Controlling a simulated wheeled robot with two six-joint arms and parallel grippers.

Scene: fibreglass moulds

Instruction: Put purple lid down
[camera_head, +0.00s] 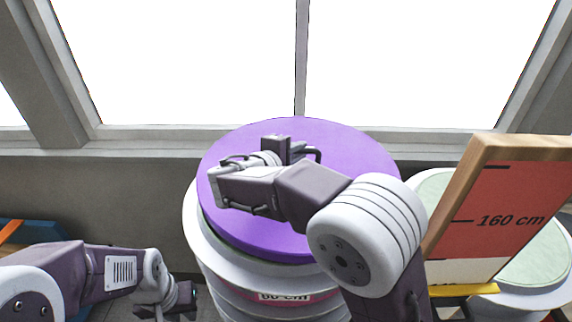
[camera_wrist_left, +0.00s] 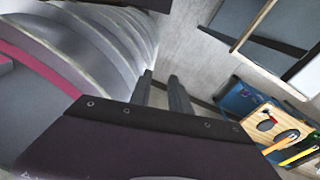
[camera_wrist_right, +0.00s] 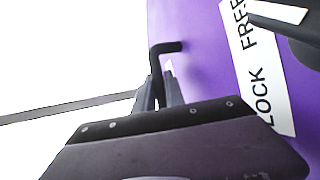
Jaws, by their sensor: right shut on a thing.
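The purple lid (camera_head: 350,160) is over the top of a large pale round mould (camera_head: 198,235) with a "60 cm" label. A pale rim shows below the lid's left and front edge. Whether the lid rests fully on it I cannot tell. My right gripper (camera_head: 287,152) is over the lid, shut on its black handle (camera_wrist_right: 169,47). In the right wrist view the lid (camera_wrist_right: 205,60) fills the middle, with a white strip of black lettering. My left gripper (camera_head: 180,300) is low, left of the mould, open and empty; its parted fingers (camera_wrist_left: 160,92) show in the left wrist view.
A red and cream board (camera_head: 490,215) marked "160 cm" stands at right, before another mould with a pale green top (camera_head: 540,255). Windows and a wall close off the back. A wooden holder with tools (camera_wrist_left: 270,130) shows at right in the left wrist view.

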